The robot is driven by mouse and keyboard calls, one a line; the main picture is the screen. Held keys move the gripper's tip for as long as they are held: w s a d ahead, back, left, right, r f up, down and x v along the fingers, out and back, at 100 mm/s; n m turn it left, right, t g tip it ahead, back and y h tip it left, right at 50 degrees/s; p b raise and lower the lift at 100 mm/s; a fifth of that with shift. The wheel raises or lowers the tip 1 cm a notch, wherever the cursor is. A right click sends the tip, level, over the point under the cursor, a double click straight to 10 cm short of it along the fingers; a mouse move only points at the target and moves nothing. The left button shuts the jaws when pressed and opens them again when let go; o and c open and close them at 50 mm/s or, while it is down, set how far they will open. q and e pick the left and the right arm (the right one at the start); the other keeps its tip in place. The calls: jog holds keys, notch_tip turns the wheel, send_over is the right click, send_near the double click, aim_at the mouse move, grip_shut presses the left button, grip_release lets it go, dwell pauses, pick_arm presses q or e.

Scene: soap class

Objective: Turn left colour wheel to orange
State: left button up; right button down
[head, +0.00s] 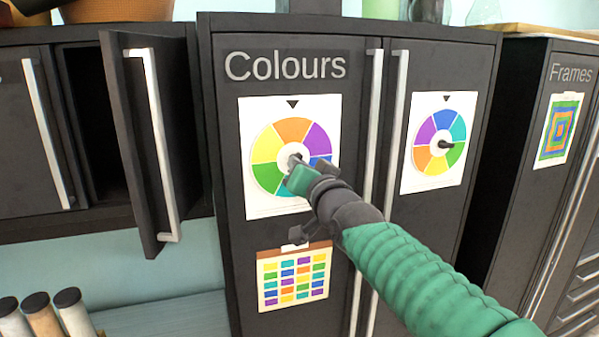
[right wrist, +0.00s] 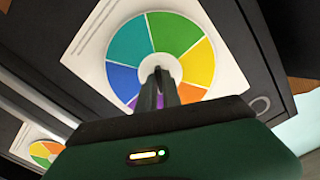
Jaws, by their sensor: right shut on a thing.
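The left colour wheel (head: 268,146) is on a white sheet on the dark "Colours" cabinet door. Its orange segment is at the top, under the black triangle marker (head: 292,104); yellow is to its left and purple to its right. My right gripper (head: 297,161) reaches the wheel's white centre and is shut on the knob there, which the fingers hide. In the right wrist view the closed fingers (right wrist: 161,78) meet the middle of the wheel (right wrist: 188,35). My left gripper is not in view.
A right colour wheel (head: 426,132) with a black knob has blue at its top. A colour chart (head: 293,278) hangs below the left wheel. An open cabinet door (head: 137,130) juts out at left. Long vertical handles (head: 371,130) run between the wheels.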

jog(key=shift+d+r, duration=0.1)
jog(key=shift+r, duration=0.25)
jog(key=c, duration=1.9)
grip_release()
jog(key=o, duration=0.4)
jog(key=shift+w+f, duration=0.2)
jog(key=shift+f, duration=0.05)
jog(key=shift+s+f, duration=0.1)
jog(key=b+v, duration=1.3)
jog(key=v, duration=0.3)
jog(key=shift+s, duration=0.3)
